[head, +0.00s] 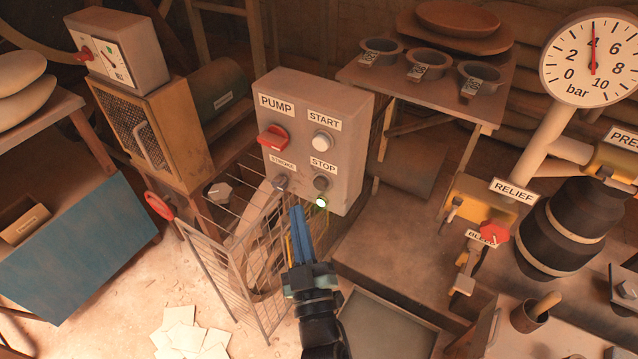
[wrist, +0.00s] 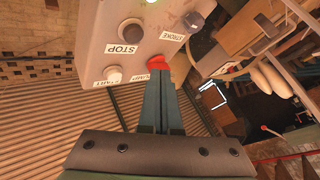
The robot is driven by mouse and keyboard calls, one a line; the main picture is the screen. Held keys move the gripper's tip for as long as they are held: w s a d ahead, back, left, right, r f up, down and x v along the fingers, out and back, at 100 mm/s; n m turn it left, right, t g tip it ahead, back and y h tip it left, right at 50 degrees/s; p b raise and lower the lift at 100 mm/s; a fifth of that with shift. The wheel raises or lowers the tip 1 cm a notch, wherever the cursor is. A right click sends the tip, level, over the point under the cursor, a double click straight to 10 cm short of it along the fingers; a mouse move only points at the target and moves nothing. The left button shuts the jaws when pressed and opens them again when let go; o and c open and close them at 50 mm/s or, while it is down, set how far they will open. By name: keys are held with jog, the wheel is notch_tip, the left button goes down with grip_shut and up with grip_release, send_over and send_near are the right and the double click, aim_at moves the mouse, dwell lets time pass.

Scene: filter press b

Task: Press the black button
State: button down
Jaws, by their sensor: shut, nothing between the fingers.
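The grey pump control box (head: 353,120) shows in the head view's middle. Its dark STOP button (head: 320,183) sits at the lower right of its face, below the STOP label. In the wrist view the box (wrist: 90,20) appears upside down at the top, with the dark STOP button (wrist: 131,31) beside its label. My gripper (head: 297,210) is shut and empty, its blue fingers pointing up, just below and left of the button in the head picture. In the wrist view its fingertips (wrist: 158,74) overlap the area by the PUMP label and red handle. No contact with the button shows.
The box also carries a white START button (head: 321,141), a red PUMP handle (head: 273,138), a small STROKE knob (head: 280,183) and a lit greenish lamp (head: 321,201). A wire cage (head: 215,265) stands below left. A RELIEF valve (head: 494,232) stands right.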

aim_at(321, 184)
jog(key=shift+w+d, duration=0.65)
jog(key=shift+w, duration=0.25)
jog(key=shift+w+d, duration=0.6)
jog(key=shift+w, duration=0.25)
jog(key=shift+w+d, duration=0.1)
jog(key=shift+w, duration=0.05)
dwell(0.7)
jog(key=shift+w+d, duration=0.15)
jog(key=shift+w, duration=0.05)
jog(key=shift+w+d+b, duration=0.3)
jog(key=shift+w+b, duration=0.05)
jog(key=shift+w, duration=0.05)
dwell(0.8)
jog(key=shift+s, duration=0.1)
jog(key=shift+s+a, duration=0.55)
jog(key=shift+s, duration=0.1)
